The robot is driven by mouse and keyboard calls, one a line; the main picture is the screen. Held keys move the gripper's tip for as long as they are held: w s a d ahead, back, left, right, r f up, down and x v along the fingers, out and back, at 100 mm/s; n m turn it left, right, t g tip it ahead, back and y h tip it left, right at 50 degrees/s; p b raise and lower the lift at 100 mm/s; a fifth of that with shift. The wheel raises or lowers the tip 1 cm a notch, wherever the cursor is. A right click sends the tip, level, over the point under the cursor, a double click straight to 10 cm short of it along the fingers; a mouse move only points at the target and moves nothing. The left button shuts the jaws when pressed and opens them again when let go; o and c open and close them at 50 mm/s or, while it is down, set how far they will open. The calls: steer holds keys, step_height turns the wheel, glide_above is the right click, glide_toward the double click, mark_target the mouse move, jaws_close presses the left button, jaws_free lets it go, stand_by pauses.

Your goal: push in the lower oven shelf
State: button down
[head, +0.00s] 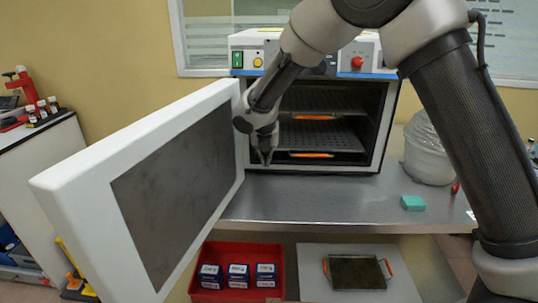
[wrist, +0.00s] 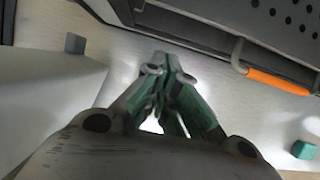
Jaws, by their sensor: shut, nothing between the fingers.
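The oven (head: 388,110) stands on a steel bench with its door (head: 105,180) swung open to the left. The lower shelf (head: 330,136) is perforated and has an orange handle (head: 312,155) at its front; it lies inside the oven, near the opening. In the wrist view the orange handle (wrist: 277,81) is at the upper right. The upper shelf (head: 330,103) also has an orange handle (head: 314,117). My gripper (head: 265,158) is shut and empty, at the left of the opening, left of the lower handle and apart from it. It also shows in the wrist view (wrist: 160,70).
Below are a red crate (head: 237,252) with several boxes and a tray (head: 357,272) with orange handles. The bench front is clear.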

steer(key=v, duration=0.9)
steer(key=s+d+f, duration=0.1)
steer(key=s+d, duration=0.4)
steer(key=d, duration=0.5)
steer(key=w+f, duration=0.8)
steer(key=shift+w+a+t, duration=0.2)
steer(key=shift+a+t, duration=0.1)
steer(key=shift+t, duration=0.1)
